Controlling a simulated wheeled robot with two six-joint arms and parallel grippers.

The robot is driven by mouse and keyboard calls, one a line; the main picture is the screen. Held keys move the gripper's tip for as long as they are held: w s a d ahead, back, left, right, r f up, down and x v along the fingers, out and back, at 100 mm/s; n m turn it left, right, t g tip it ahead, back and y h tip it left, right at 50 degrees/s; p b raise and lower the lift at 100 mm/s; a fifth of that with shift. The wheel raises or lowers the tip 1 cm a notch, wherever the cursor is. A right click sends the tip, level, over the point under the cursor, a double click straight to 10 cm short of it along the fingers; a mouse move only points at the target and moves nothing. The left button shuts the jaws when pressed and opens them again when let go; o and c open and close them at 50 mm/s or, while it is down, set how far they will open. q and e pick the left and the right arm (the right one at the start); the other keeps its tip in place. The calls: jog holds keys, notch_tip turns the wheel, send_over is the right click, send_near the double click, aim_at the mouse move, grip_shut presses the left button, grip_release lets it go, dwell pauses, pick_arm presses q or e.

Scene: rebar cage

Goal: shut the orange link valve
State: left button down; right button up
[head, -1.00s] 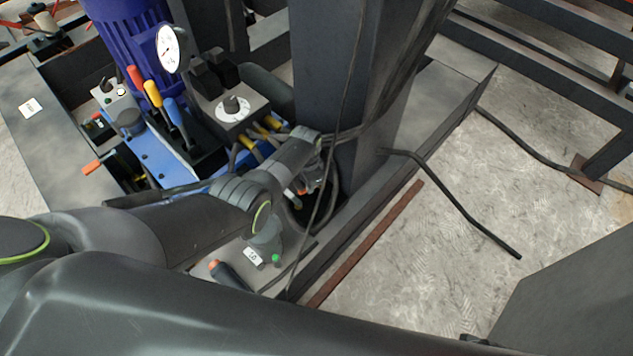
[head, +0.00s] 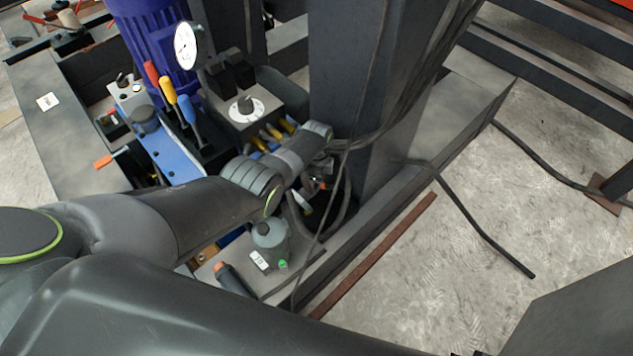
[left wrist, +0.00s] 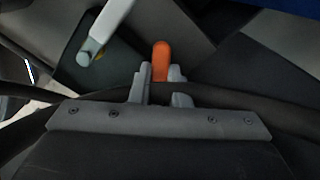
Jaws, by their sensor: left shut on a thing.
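The orange link valve handle (left wrist: 161,60) stands between the fingers of my left gripper (left wrist: 158,76) in the left wrist view. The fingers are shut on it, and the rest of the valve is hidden. In the head view my left gripper (head: 316,183) is small and partly hidden by its own wrist, low beside the dark steel column. My right gripper is not in view.
A dark column (head: 362,100) and hanging black cables crowd the left wrist. Left of it are a blue motor (head: 152,45), a gauge (head: 185,47), coloured levers (head: 168,90) and another orange handle (head: 103,161).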

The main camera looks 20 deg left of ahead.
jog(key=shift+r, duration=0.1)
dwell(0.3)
pick_arm(q)
jog(key=c, duration=1.4)
grip_release()
jog(key=shift+o, duration=0.2)
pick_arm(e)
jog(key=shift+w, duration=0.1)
pick_arm(q)
jog(key=shift+r, duration=0.1)
